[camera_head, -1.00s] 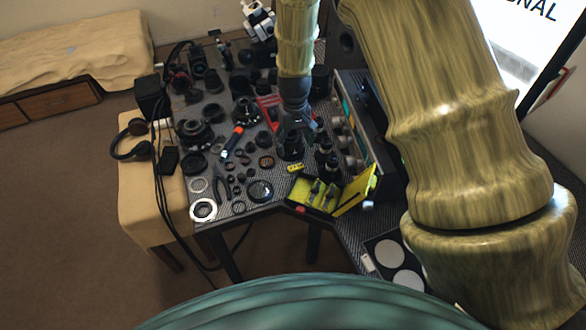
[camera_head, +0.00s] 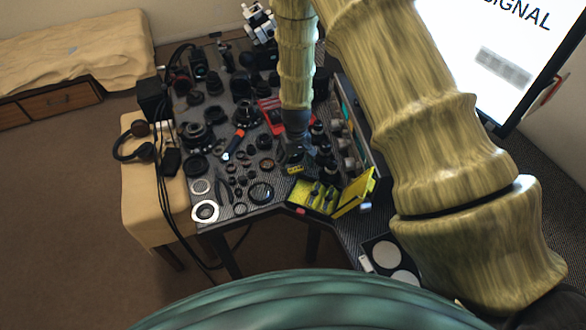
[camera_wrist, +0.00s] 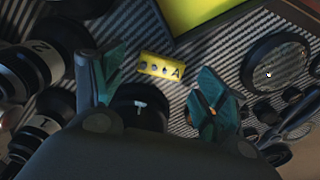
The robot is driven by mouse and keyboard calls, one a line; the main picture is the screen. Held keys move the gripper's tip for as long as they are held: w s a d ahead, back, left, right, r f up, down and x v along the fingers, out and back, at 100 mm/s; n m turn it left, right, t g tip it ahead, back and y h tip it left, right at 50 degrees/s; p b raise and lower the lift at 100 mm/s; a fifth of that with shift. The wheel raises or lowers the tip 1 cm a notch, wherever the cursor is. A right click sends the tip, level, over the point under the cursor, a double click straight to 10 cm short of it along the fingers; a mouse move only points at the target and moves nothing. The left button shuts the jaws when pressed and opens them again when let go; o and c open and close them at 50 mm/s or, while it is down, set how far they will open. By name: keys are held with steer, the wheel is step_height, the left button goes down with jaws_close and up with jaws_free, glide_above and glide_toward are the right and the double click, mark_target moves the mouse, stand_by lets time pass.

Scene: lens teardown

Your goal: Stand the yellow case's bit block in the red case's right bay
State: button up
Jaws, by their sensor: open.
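The yellow bit block (camera_wrist: 161,67) lies on the striped mat in the wrist view, its top marked with an "A" and a row of dark holes. It also shows in the head view (camera_head: 295,169) just behind the yellow case. My gripper (camera_wrist: 158,72) is open, with a green finger on each side of the block in the picture; whether it is at the block's height I cannot tell. The open yellow case (camera_head: 303,201) stands at the table's front edge with its lid to the right. The red case (camera_head: 276,128) is partly hidden behind my arm; its right bay is not clear.
Lenses and dark rings crowd the table. Lens barrels (camera_wrist: 45,62) stand left of my gripper in the wrist view, and a glass-faced ring (camera_wrist: 277,62) lies to the right. An orange-handled tool (camera_head: 234,145) lies left of the red case. A grey equipment box stands at the right.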

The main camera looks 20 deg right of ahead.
steer(key=shift+f, duration=0.6)
steer(key=c, duration=1.2)
steer(key=shift+r, duration=0.1)
